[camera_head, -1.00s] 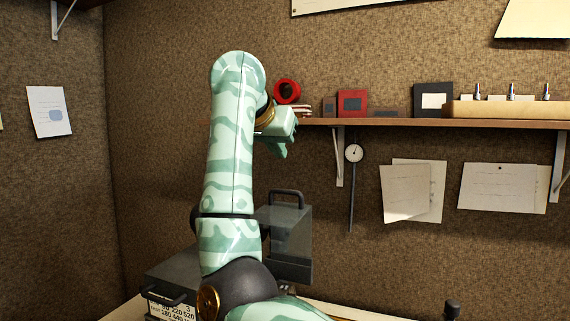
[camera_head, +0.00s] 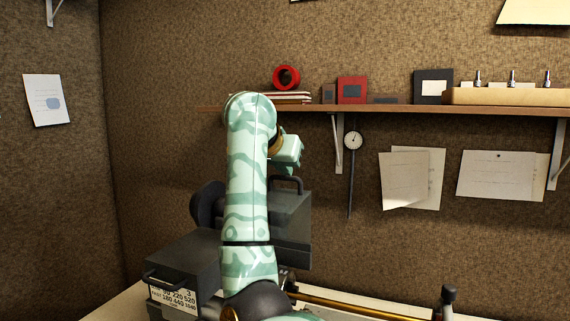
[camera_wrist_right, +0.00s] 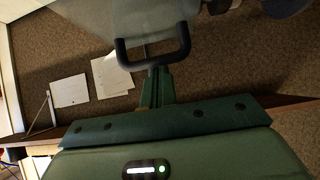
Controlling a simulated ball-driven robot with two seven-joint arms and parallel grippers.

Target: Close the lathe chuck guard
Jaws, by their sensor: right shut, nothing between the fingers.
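The chuck guard (camera_head: 292,222) is a grey, see-through box with a black bar handle (camera_head: 287,181) on top. It stands upright above the lathe, partly hidden behind my right arm. In the right wrist view the guard's clear panel (camera_wrist_right: 120,20) and handle (camera_wrist_right: 152,56) are close ahead. My right gripper (camera_head: 284,168) is just above the handle in the head view. Its green fingers (camera_wrist_right: 156,72) are together and empty, with their tips close to the handle's bar. I cannot tell whether they touch it. The chuck is not clearly seen. My left gripper is not in view.
The dark lathe headstock (camera_head: 185,260) with a number plate is at lower left. A brass rod (camera_head: 350,303) runs right along the lathe. A wall shelf (camera_head: 380,109) with red tape (camera_head: 287,78) and boxes hangs behind; a dial gauge (camera_head: 353,141) hangs below it.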

